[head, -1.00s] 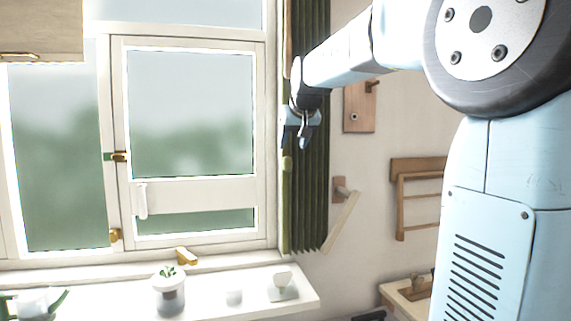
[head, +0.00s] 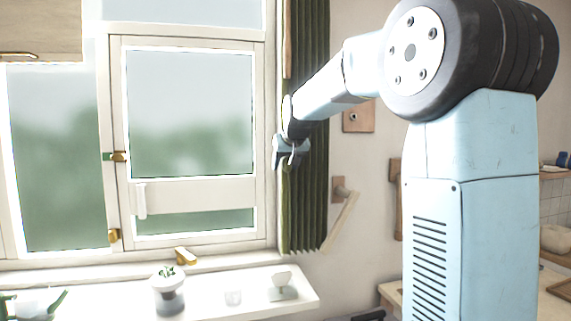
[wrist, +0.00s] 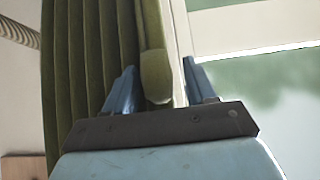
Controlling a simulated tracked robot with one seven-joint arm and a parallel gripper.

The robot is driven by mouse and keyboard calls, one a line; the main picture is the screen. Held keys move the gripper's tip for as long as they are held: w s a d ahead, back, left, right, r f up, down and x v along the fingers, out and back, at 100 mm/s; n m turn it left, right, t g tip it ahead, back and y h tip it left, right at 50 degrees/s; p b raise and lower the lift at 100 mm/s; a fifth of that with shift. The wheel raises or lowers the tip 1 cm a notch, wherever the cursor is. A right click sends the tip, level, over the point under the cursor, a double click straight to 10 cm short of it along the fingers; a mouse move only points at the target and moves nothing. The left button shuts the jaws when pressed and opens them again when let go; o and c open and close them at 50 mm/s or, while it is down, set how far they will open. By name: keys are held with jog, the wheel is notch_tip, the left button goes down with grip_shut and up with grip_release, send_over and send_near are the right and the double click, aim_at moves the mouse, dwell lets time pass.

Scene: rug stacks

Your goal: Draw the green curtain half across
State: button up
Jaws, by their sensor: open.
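The green curtain (head: 308,205) hangs in tight folds at the right side of the window, and its folds fill the left of the wrist view (wrist: 90,60). Its leading edge carries a thicker olive bar with a rounded lower end (wrist: 155,75). My gripper (head: 290,162) is at the curtain's left edge, about mid-height. In the wrist view my gripper (wrist: 163,85) is open, one finger on each side of the bar. The fingers look apart from it, with a pale strip showing on the right side.
The window (head: 190,120) left of the curtain is uncovered. Below it, the sill (head: 215,290) holds a potted plant (head: 168,285) and small items. A wooden wall bracket (head: 342,195) with a slanting arm stands close to the curtain's right.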

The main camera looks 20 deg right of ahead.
jog(key=shift+c, duration=0.4)
grip_shut()
